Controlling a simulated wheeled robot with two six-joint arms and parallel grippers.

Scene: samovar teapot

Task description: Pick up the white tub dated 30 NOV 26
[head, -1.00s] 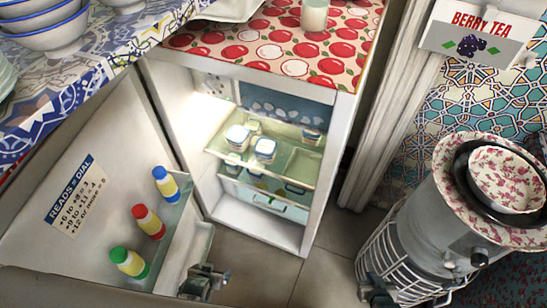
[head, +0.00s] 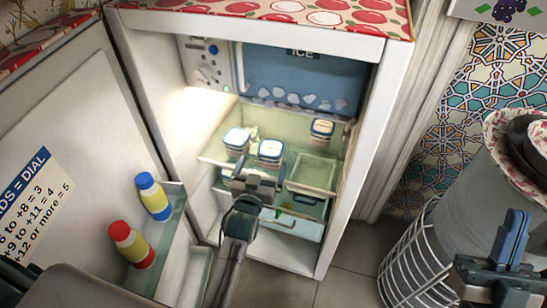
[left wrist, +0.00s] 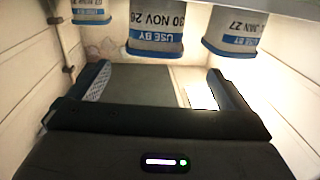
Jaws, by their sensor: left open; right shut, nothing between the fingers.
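The white tub with a blue band, dated 30 NOV 26 (left wrist: 157,30), is the middle of three tubs in the left wrist view, where they appear upside down and cut by the top edge. In the head view it matches the middle tub (head: 270,150) on the fridge shelf. My left gripper (head: 257,173) is open and empty, just in front of and below this tub. In the left wrist view its fingers (left wrist: 160,88) are spread, and the tub lies beyond, sideways between them. My right gripper (head: 506,250) is shut and empty at the lower right.
A tub ending JAN 27 (left wrist: 235,30) stands beside it, matching the left tub (head: 236,141). A third tub (head: 322,129) is farther back right. The fridge door (head: 75,120) with bottles (head: 152,196) is open at left.

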